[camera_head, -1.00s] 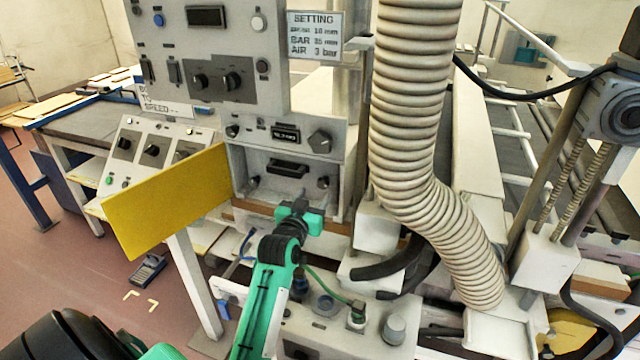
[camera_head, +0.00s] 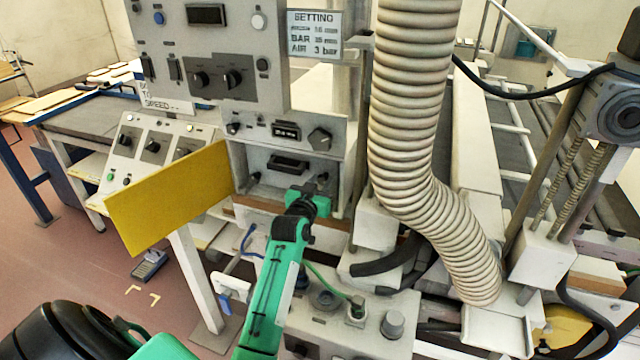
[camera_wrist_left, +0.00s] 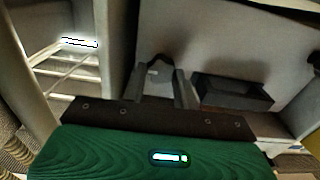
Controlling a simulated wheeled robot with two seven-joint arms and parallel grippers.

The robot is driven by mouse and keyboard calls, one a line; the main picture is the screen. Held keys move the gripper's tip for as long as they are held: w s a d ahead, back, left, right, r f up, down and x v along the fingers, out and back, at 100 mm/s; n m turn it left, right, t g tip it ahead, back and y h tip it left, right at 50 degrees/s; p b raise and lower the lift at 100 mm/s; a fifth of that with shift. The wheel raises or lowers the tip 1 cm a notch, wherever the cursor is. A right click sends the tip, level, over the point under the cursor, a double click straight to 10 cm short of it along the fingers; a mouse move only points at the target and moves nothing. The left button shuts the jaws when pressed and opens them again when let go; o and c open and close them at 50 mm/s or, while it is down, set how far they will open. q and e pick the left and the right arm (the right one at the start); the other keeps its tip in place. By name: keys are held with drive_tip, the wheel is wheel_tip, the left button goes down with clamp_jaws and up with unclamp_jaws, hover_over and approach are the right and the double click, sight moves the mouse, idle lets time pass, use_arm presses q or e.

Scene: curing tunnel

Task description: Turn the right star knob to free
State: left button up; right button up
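The right star knob (camera_wrist_left: 158,66) shows in the left wrist view as a dark shape at the tips of my left gripper's fingers, against a pale panel. My left gripper (camera_head: 308,190) is at the right side of this recess. In the left wrist view the gripper's two grey fingers (camera_wrist_left: 165,88) stand apart with the knob between or just beyond their tips; contact cannot be told. The left star knob (camera_head: 254,179) is at the recess's left side. My right gripper is not in view.
A black block (camera_head: 288,164) sits mid-recess, beside the fingers in the wrist view (camera_wrist_left: 232,92). A yellow flap (camera_head: 168,198) stands out at left. A ribbed hose (camera_head: 412,110) hangs close at right.

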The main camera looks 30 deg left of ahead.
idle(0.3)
use_arm(q)
drive_tip(key=n+p, duration=0.2)
drive_tip(key=n, duration=0.2)
drive_tip(key=shift+r, duration=0.1)
drive_tip(key=n+p, duration=0.2)
drive_tip(key=n, duration=0.2)
drive_tip(key=shift+a, duration=0.15)
drive_tip(key=n+p, duration=0.1)
drive_tip(key=n, duration=0.4)
drive_tip(key=shift+s+f+n+p, duration=0.1)
drive_tip(key=shift+f+n+p, duration=0.1)
drive_tip(key=shift+n+p, duration=0.2)
drive_tip(key=shift+a+f+n+p, duration=0.1)
drive_tip(key=shift+n+p, duration=0.45)
drive_tip(key=shift+n, duration=1.45)
drive_tip(key=o, duration=1)
drive_tip(key=shift+c, duration=0.2)
